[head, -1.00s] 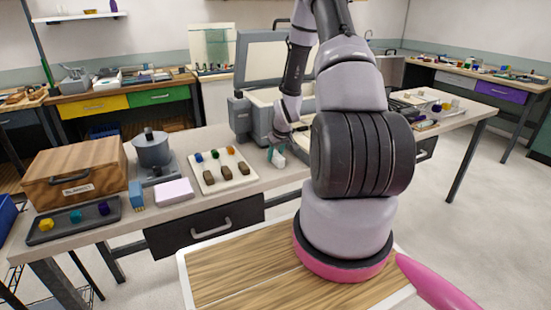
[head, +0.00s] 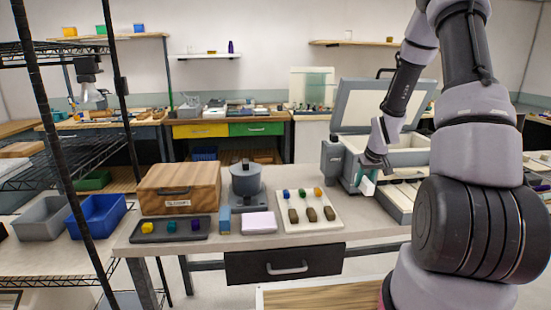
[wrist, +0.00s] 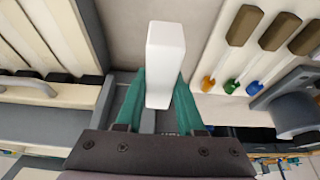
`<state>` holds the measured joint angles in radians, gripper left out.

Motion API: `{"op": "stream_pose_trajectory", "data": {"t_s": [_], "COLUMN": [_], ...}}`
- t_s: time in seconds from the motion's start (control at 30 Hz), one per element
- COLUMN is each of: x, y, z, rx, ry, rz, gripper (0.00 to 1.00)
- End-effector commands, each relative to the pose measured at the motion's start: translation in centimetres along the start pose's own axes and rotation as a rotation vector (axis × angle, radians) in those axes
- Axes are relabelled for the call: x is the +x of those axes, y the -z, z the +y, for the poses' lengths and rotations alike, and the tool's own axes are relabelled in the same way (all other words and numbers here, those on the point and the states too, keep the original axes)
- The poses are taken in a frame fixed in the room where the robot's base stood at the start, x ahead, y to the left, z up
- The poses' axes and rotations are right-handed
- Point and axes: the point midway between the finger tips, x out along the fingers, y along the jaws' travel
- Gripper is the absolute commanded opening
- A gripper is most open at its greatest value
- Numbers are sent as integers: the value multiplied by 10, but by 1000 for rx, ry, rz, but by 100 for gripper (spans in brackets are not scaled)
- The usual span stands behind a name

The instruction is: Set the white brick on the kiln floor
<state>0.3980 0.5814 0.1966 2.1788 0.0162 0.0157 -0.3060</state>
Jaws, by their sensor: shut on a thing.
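The white brick (wrist: 165,62) is between the teal fingers of my gripper (wrist: 161,88), which is shut on it. In the head view my gripper (head: 367,176) is beside the front left of the kiln, between it and the rod board. The white brick (head: 366,188) shows there as a small pale piece, partly covered by the fingers. The kiln (head: 344,158) is a grey box with its lid (head: 383,104) raised and a cream lining (head: 405,157). My arm hides the kiln's right part, and its floor is not clearly visible.
A cream board (head: 302,221) with brown-handled, coloured-tip rods lies left of my gripper. A cream grooved piece (wrist: 50,35) lies on the wrist view's left.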

Motion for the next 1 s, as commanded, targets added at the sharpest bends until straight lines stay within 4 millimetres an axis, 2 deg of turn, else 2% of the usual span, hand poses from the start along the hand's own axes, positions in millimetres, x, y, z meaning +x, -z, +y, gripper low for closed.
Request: {"op": "stream_pose_trajectory", "data": {"t_s": [0.1, 0.3, 0.5, 0.77, 0.87, 1.0], "x": [1, 0, -3, -3, -1, 2], "y": [-8, -26, -37, -38, -33, -21], "z": [-32, -78, -100, -101, -90, -60], "rx": [-4, 9, 21, 28, 28, 23], "ry": [2, -4, -11, -13, -12, -7], "rz": [-5, -4, 1, 2, 1, -1], "gripper": [0, 0, 0, 0, 0, 0]}}
